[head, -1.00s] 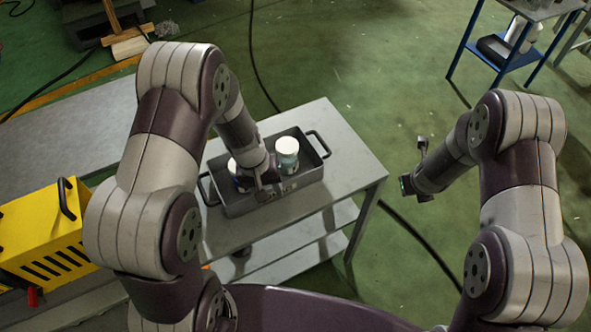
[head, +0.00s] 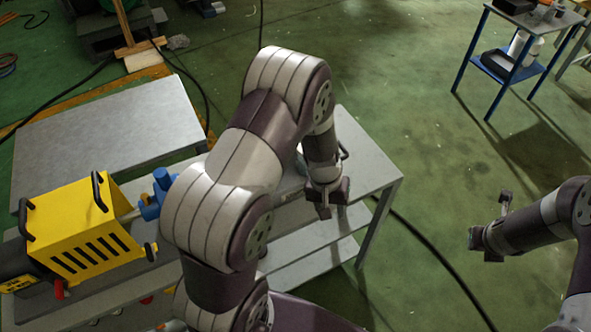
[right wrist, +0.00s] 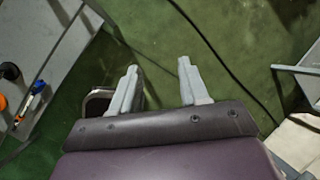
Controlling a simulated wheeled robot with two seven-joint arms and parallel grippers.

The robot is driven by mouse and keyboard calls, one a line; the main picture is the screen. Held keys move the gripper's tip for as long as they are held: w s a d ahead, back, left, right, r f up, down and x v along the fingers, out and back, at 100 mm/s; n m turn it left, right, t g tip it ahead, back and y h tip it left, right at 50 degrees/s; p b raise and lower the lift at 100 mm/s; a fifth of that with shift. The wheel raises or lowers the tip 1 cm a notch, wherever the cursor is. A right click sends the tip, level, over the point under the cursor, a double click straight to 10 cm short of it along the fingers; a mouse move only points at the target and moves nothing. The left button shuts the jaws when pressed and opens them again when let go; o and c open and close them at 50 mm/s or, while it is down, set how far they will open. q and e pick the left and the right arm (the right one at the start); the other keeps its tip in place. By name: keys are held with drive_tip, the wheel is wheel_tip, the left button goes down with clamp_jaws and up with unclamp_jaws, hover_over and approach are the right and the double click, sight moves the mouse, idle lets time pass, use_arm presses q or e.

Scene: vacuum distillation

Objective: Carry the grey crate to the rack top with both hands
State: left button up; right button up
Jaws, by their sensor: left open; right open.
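The grey crate is almost wholly hidden behind my left arm in the head view. Only its far right handle (head: 343,152) shows clearly, on the grey table-like stand (head: 368,165). My left gripper (head: 323,203) is open and points down over the near part of this stand, in front of the crate. Whether it touches the crate cannot be told. My right gripper (head: 480,242) is open and empty, well to the right of the stand over the floor. Its two spread fingers also show in the right wrist view (right wrist: 158,85), with no crate between them.
A yellow slotted machine (head: 80,225) with black handles stands at the left, beside a low grey table (head: 105,135). A blue-framed rack (head: 515,75) bearing small items stands at the far right. A black cable (head: 425,240) crosses the open green floor.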

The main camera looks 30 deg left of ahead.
drive_tip(key=v, duration=0.8)
drive_tip(key=shift+w+a, duration=0.2)
drive_tip(key=shift+a, duration=0.15)
drive_tip(key=shift+r, duration=0.1)
